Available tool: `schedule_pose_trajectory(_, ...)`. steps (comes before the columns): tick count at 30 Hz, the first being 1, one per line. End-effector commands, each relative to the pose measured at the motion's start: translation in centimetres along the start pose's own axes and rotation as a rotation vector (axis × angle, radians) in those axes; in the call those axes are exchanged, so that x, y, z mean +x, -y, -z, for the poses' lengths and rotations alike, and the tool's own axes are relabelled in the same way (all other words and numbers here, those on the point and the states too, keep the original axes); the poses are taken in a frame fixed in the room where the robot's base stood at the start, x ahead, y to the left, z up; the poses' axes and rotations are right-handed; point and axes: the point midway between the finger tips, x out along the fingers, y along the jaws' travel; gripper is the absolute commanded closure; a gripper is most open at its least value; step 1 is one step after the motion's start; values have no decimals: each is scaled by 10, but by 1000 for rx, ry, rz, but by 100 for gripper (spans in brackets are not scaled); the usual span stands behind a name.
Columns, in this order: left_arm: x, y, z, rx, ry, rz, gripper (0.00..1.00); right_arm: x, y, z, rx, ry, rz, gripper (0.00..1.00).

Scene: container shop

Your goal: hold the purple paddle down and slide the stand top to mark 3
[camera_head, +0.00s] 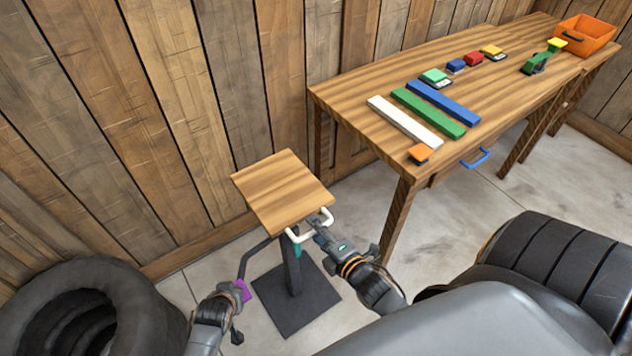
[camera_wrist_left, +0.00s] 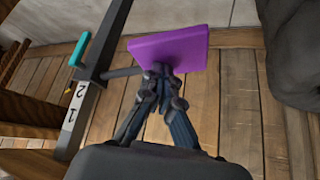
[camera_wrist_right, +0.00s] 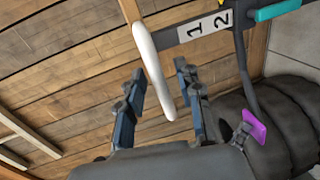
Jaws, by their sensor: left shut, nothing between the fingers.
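The stand has a square wooden top (camera_head: 275,187), a dark post (camera_head: 292,270) and a white handle (camera_head: 313,229) at the top's near right side. The purple paddle (camera_head: 243,290) sticks out low at the left on a dark arm. My left gripper (camera_wrist_left: 161,72) is shut and empty, its tips at the paddle's face (camera_wrist_left: 168,48); I cannot tell if they press it. My right gripper (camera_wrist_right: 158,82) is open, with the white handle (camera_wrist_right: 151,65) between its fingers. The scale (camera_wrist_right: 205,27) shows 1 and 2, with a teal piece (camera_wrist_right: 277,10) beyond 2; mark 3 is not visible.
A wooden workbench (camera_head: 350,98) at right holds coloured bars, several small blocks and an orange bin (camera_head: 583,36). Black tyres (camera_head: 75,300) lie at lower left. A wooden wall stands close behind the stand. Some floor is clear between stand and bench.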

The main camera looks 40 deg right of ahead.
Motion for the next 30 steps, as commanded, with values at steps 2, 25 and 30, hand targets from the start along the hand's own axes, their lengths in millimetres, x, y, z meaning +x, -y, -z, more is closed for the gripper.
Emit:
schedule_pose_trajectory(2, 0, 0, -2, 0, 3, -1, 100, 2, 0, 0, 0, 0, 0, 65)
schedule_pose_trajectory(25, 0, 0, -2, 0, 3, 0, 100, -1, -9, 0, -1, -1, -2, 100)
schedule_pose_trajectory(30, 0, 0, -1, 0, 2, 0, 100, -7, -37, 0, -3, -3, -3, 100)
